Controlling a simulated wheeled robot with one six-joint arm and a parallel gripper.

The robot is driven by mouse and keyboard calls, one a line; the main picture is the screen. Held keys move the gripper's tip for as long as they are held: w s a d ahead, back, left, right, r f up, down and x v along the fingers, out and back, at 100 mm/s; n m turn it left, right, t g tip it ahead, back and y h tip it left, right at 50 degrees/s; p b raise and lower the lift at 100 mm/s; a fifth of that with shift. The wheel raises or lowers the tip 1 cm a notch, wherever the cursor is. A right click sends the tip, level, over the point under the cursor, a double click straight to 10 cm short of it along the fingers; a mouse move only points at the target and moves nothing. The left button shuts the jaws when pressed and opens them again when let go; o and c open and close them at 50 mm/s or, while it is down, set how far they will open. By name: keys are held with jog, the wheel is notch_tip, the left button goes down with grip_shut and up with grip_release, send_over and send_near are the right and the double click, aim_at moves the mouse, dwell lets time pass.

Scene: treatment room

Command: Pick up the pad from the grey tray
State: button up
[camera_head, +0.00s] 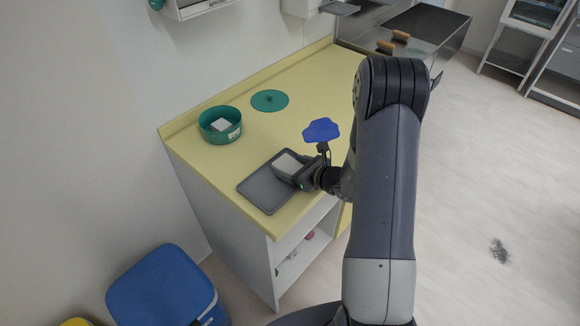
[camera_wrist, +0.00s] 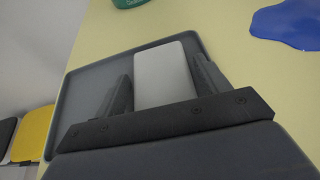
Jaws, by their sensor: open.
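The white pad (camera_head: 289,164) lies on the grey tray (camera_head: 258,190) near the front corner of the yellow counter. In the wrist view the pad (camera_wrist: 163,75) shows as a white rounded block on the tray (camera_wrist: 84,86). My gripper (camera_wrist: 162,82) is open, with one finger to the left of the pad and one to the right. Gaps show between the fingers and the pad. The near end of the pad is hidden behind the gripper's body. In the head view my gripper (camera_head: 296,174) is at the tray's right side, partly covering the pad.
A green round container (camera_head: 220,125) with a white item inside stands at the back left of the counter (camera_head: 300,95). A flat green disc (camera_head: 270,100) lies behind it. A blue flat shape (camera_head: 321,130) is beyond my gripper. A blue-lidded bin (camera_head: 160,285) stands on the floor.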

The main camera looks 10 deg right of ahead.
jog(key=shift+c, duration=0.3)
jog(key=c, duration=0.7)
jog(key=shift+o, duration=0.2)
jog(key=shift+r, duration=0.1)
